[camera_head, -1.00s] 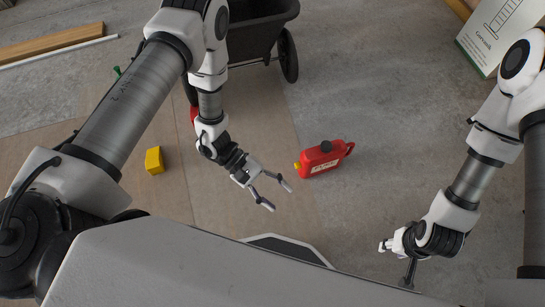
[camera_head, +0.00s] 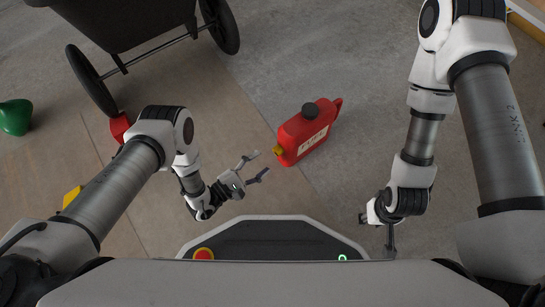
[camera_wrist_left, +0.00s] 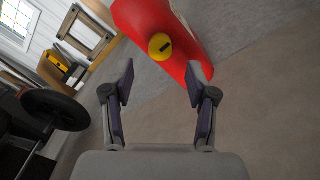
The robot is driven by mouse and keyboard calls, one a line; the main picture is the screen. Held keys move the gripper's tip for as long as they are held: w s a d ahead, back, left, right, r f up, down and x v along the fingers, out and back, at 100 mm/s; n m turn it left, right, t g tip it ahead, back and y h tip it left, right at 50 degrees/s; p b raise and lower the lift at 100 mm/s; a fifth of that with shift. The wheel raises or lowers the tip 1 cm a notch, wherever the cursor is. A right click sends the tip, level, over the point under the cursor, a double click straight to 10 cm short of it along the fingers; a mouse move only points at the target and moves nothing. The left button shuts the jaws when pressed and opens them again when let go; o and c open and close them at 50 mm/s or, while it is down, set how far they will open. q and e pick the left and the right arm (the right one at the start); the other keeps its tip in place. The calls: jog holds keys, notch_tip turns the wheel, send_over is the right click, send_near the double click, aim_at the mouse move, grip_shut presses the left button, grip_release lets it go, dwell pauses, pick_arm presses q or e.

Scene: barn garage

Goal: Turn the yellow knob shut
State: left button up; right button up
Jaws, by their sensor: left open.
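A red fuel can (camera_head: 308,133) with a black cap on top and a pale label stands on the floor right of my left gripper. Its yellow knob (camera_head: 278,151) is on the side facing that gripper. In the left wrist view the round yellow knob (camera_wrist_left: 160,46) with a dark slot is on the red can (camera_wrist_left: 190,50), ahead of and between the fingers. My left gripper (camera_head: 259,165) is open and empty, with its fingertips a short way from the knob, apart from it. My right gripper (camera_head: 377,228) hangs right of the can; its jaws are unclear.
A dark wheelbarrow (camera_head: 125,25) stands at the upper left. A green object (camera_head: 15,117), a red object (camera_head: 119,127) and a yellow block (camera_head: 72,196) lie on the left, the last two partly hidden by my left arm. Floor around the can is clear.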

aim_at(275, 152)
pick_arm(q)
jog(key=b+x, duration=0.1)
jog(key=x, duration=0.1)
jog(key=b+x, duration=0.1)
jog(key=x, duration=0.2)
jog(key=shift+f, duration=0.2)
jog(key=shift+w+d+r, duration=0.15)
jog(key=shift+w+d, duration=0.1)
jog(key=shift+d, duration=0.15)
grip_shut()
